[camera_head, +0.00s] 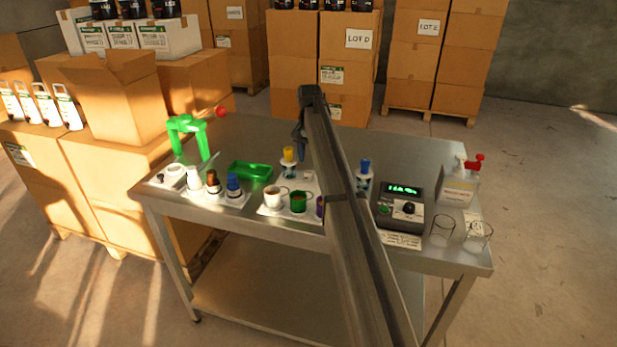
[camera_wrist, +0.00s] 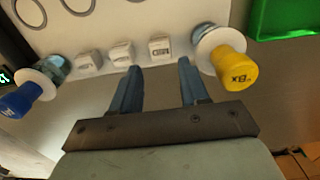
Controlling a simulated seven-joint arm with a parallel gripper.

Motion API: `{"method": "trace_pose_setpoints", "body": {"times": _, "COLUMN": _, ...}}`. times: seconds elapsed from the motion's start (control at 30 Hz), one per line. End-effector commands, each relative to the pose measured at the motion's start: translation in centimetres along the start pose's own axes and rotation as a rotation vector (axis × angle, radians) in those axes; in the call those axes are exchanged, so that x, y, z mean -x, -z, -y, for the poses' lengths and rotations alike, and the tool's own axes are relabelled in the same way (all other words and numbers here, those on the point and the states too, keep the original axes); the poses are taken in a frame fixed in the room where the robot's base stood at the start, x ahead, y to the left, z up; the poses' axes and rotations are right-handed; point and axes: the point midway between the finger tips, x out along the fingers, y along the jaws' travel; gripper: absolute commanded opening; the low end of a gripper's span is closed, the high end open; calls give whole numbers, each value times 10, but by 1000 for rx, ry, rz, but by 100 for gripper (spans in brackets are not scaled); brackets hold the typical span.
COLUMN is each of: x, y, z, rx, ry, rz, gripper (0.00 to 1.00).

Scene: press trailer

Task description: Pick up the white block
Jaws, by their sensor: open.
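In the wrist view three small white blocks with dark markings sit in a row on a white board: a left block (camera_wrist: 90,61), a middle block (camera_wrist: 122,53) and a right block (camera_wrist: 159,48). My gripper (camera_wrist: 160,65) is open and empty, with its blue fingers pointing toward the right block. That block lies just beyond and between the fingertips; I see no contact. In the head view my gripper (camera_head: 300,138) is above the table, and my arm hides most of the block area.
A yellow-capped piece (camera_wrist: 231,71) stands right of the blocks and a blue-capped piece (camera_wrist: 26,97) left. A green tray (camera_wrist: 285,18) lies beyond the yellow cap. On the metal table (camera_head: 270,232) are cups, bottles and a meter (camera_head: 401,212) with a green display.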

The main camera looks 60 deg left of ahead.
Motion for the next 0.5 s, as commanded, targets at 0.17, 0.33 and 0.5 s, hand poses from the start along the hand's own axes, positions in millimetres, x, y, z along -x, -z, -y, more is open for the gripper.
{"method": "trace_pose_setpoints", "body": {"times": 0.17, "x": -8, "y": -1, "z": 0, "rx": 0, "ry": 0, "rz": 0, "gripper": 45}}
{"method": "trace_pose_setpoints", "body": {"times": 0.33, "x": -25, "y": -4, "z": 1, "rx": 0, "ry": 0, "rz": 0, "gripper": 45}}
{"method": "trace_pose_setpoints", "body": {"times": 0.5, "x": -47, "y": -5, "z": 2, "rx": 0, "ry": 0, "rz": 0, "gripper": 45}}
